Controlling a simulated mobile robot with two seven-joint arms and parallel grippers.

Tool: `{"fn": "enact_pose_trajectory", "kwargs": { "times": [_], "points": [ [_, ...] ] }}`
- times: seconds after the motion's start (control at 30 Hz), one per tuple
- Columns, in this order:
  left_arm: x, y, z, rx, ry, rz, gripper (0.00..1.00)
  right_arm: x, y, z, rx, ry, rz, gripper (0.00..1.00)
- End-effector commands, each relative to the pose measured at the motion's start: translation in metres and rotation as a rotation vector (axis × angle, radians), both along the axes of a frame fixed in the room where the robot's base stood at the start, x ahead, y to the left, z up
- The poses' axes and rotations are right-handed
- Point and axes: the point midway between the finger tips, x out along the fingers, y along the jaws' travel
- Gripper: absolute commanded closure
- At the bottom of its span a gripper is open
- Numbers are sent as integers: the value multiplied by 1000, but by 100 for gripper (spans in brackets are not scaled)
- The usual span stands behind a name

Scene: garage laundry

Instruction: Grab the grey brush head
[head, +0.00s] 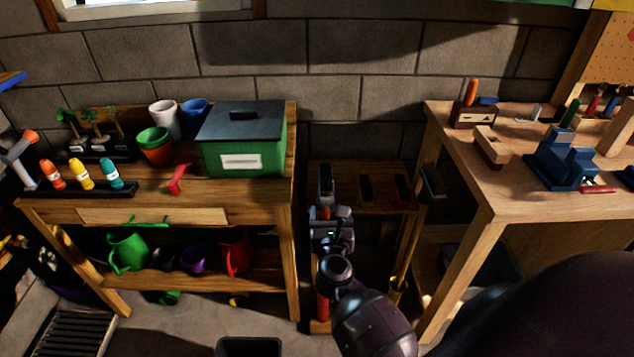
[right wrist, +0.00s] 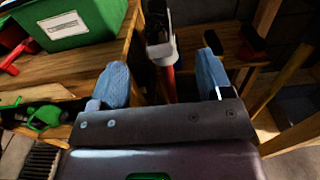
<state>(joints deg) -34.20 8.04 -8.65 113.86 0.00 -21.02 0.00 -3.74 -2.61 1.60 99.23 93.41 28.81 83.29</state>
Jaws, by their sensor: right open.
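The grey brush head (head: 326,184) stands upright in the gap between the two benches, at a low wooden rack. In the right wrist view the grey head (right wrist: 160,40) tops a red handle, straight ahead of the fingers. My right gripper (head: 326,212) is just below and in front of it in the head view. Its two blue fingers are spread apart, and the right wrist view shows the gripper (right wrist: 162,82) open, with the red handle in line with the gap between them. I cannot tell whether the handle is between the fingertips. My left gripper is out of view.
Two dark heads (head: 366,189) and (head: 402,189) stand right of the grey one on the wooden rack (head: 384,208). The left bench holds a green box (head: 270,150) and pots. The right bench (head: 500,195) carries tools. Both benches closely flank the gap.

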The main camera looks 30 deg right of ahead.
Motion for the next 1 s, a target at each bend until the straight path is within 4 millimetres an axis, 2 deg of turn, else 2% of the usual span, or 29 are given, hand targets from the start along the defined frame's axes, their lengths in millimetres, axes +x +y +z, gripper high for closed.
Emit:
{"fn": "enact_pose_trajectory", "kwargs": {
  "times": [0.3, 0.57, 0.8, 1.0],
  "points": [
    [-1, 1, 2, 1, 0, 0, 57, 35, -20, 1, 2, -6, 4, 28],
    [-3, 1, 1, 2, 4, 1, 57, 50, -29, 0, 3, -5, 4, 28],
    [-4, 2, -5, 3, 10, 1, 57, 76, -44, -8, -2, -3, 5, 28],
    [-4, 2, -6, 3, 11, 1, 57, 91, -53, -7, 1, -5, 4, 28]
  ]
}}
